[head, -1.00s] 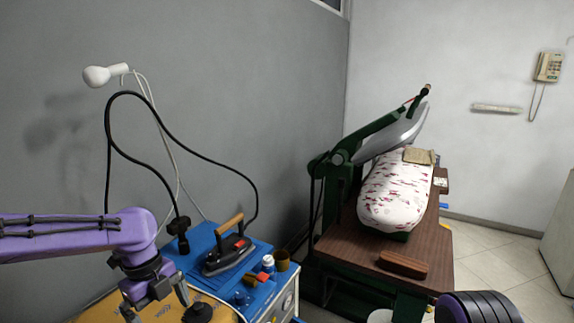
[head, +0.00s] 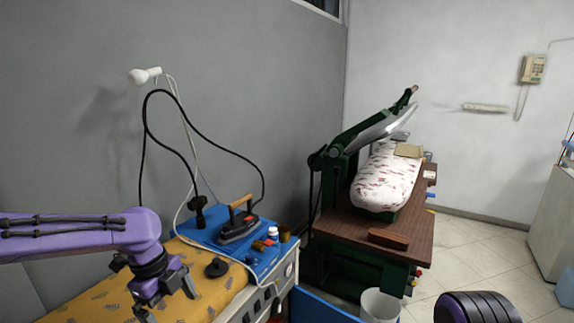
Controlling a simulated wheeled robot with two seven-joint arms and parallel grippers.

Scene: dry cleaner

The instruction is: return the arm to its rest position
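My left arm comes in from the left, purple with dark joints. Its gripper (head: 168,300) points down in front of the yellow patterned ironing surface (head: 105,296). Its two dark fingers look spread apart, with nothing seen between them. The lower finger is close to the bottom edge of the picture. Of my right arm only a dark ribbed, purple-edged part shows at the bottom right; its gripper is out of view.
An iron (head: 238,228) with a wooden handle stands on a blue surface (head: 205,232), beside small containers (head: 272,233) and a black knob (head: 216,268). A press (head: 385,180) stands on a brown table (head: 428,225). A white bin (head: 380,305) is below it.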

